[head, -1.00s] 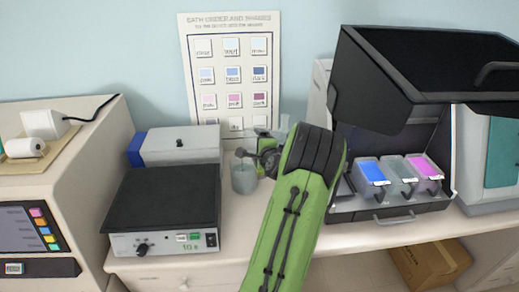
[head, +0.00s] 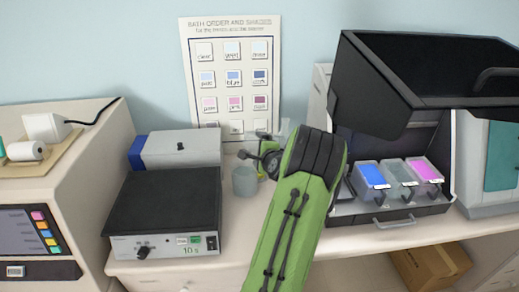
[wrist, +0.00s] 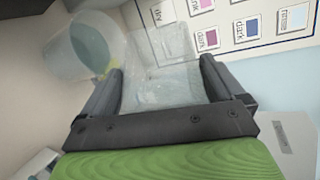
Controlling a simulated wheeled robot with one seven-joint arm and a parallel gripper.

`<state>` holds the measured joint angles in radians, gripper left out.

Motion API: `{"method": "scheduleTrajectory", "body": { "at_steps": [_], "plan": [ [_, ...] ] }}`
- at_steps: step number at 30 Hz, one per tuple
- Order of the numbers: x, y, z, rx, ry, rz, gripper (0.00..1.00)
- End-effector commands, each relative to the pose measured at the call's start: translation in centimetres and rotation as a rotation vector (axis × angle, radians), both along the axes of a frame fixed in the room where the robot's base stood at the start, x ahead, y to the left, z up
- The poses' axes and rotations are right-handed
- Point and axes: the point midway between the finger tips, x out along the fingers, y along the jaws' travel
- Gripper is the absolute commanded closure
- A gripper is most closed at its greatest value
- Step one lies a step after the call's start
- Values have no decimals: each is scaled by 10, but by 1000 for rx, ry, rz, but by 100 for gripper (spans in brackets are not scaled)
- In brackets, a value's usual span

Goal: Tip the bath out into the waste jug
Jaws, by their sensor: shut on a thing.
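My gripper (wrist: 162,70) is shut on a clear, see-through bath (wrist: 170,88), held between its two fingers in the wrist view. The bath looks tilted there; whether liquid is in it is hard to tell. In the head view my gripper (head: 266,152) is above the bench, with the bath faintly visible behind it and partly hidden by my arm. The waste jug (head: 244,182), a grey translucent cylinder, stands on the bench just left of and below my gripper. The jug also shows at the upper left of the wrist view (wrist: 80,48), close beside the bath.
A black-topped hotplate (head: 165,205) and a grey-blue box (head: 180,149) stand left of the jug. At right, a stainer with a raised black lid (head: 370,85) holds blue, clear and pink baths (head: 427,171). A shade chart (head: 232,75) is on the wall behind.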

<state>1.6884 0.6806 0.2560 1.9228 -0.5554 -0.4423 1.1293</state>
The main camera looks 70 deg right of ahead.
Motion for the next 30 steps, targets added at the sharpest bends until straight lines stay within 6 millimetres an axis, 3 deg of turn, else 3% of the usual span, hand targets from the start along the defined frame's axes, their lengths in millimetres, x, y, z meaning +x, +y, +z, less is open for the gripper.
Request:
{"method": "scheduleTrajectory", "body": {
  "at_steps": [9,30],
  "plan": [
    [-5,-7,13,110,-73,-2,90],
    [-10,-15,19,248,-163,-3,90]
  ]
}}
